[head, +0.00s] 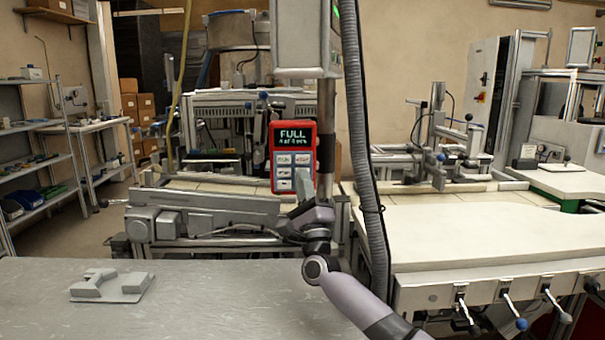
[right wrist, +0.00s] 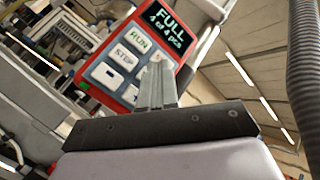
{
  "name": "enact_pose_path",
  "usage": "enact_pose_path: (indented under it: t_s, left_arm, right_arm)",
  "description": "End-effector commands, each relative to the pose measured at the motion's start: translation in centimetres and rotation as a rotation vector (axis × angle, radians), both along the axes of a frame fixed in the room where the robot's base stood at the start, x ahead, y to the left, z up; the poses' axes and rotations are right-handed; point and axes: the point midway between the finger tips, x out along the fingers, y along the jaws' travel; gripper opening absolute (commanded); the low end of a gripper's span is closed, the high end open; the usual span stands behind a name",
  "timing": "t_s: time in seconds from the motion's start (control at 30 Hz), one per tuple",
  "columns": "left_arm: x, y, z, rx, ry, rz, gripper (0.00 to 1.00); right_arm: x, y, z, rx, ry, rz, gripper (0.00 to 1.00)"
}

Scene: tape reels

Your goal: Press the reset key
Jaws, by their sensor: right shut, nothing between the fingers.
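A red control panel (head: 293,144) hangs in front of the machine in the middle of the head view. Its display reads "FULL, 4 of 4 pcs", and pale keys sit below it. I cannot read a reset label; the fingers hide part of the lower right key area. My right gripper (head: 304,177) is shut and empty, its fingertips over the panel's lower right. It also shows in the right wrist view (right wrist: 158,68). I cannot tell whether it touches a key.
A grey bench (head: 215,295) in front carries a grey block-like fixture (head: 112,284). A ribbed hose (head: 365,150) hangs just right of the panel. A pale worktable (head: 475,230) with levers along its front stands at right. Shelves (head: 35,150) stand at left.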

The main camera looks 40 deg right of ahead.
Motion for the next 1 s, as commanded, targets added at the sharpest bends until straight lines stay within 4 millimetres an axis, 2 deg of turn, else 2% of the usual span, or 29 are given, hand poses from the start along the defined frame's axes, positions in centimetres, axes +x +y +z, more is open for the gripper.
enact_pose_path:
  t_s: [0.77, 1.0]
  left_arm:
    - [-0.01, -0.12, -0.02, -0.002, 0.000, -0.002, 0.43]
    - [-0.01, -0.15, -0.85, -0.002, 0.000, -0.003, 0.43]
  right_arm:
    - [0.01, 0.00, -0.01, 0.000, 0.000, 0.000, 0.00]
    - [0.38, -0.32, -0.17, 0.000, -0.001, 0.000, 0.00]
